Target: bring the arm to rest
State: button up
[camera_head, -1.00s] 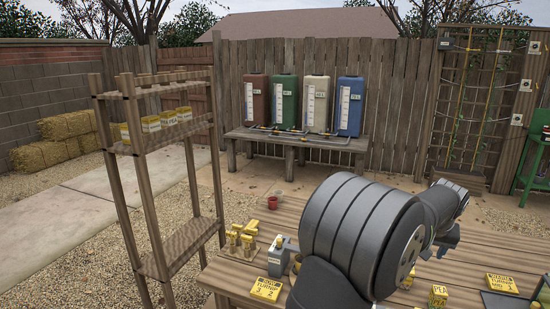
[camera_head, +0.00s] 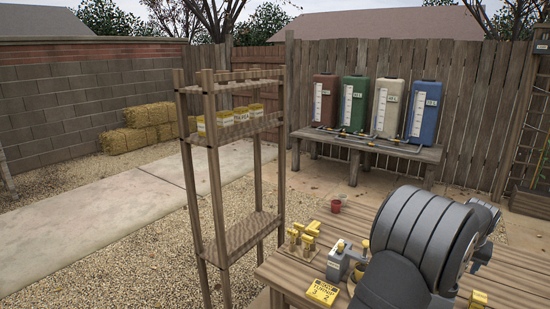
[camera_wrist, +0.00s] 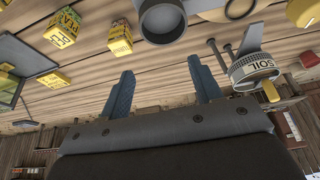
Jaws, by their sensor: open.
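My gripper (camera_wrist: 163,90) shows in the wrist view with its two blue fingers spread apart and nothing between them. It is over the wooden table (camera_wrist: 150,62). In the head view my arm covers the right part of the table (camera_head: 293,272), and the gripper itself is hidden behind it. No object is held.
In the head view a yellow turnip card (camera_head: 322,292) lies at the table's front edge. A wooden shelf (camera_head: 250,228) stands left of the table.

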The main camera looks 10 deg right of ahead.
jog(key=shift+o, duration=0.4)
jog(key=o, duration=0.8)
jog(key=shift+h, duration=0.3)
jog(key=r, duration=0.2)
jog(key=s+r, duration=0.1)
jog(key=r, duration=0.1)
jog(key=shift+c, duration=0.2)
jog(key=shift+o, duration=0.4)
jog(key=s+a+r+g, duration=0.1)
jog(key=s+r, duration=0.2)
jog(key=r, duration=0.5)
jog(key=shift+s+r+g+h, duration=0.25)
jog(key=shift+s+g+h, duration=0.05)
jog(key=shift+s, duration=0.05)
jog(key=s+x, duration=0.1)
jog(key=x, duration=0.8)
jog(key=shift+w, duration=0.25)
jog(key=shift+f, duration=0.1)
jog(key=w+v, duration=0.1)
jog(key=v, duration=0.8)
jog(key=shift+s+a+r, duration=0.15)
jog(key=shift+s+r, duration=0.3)
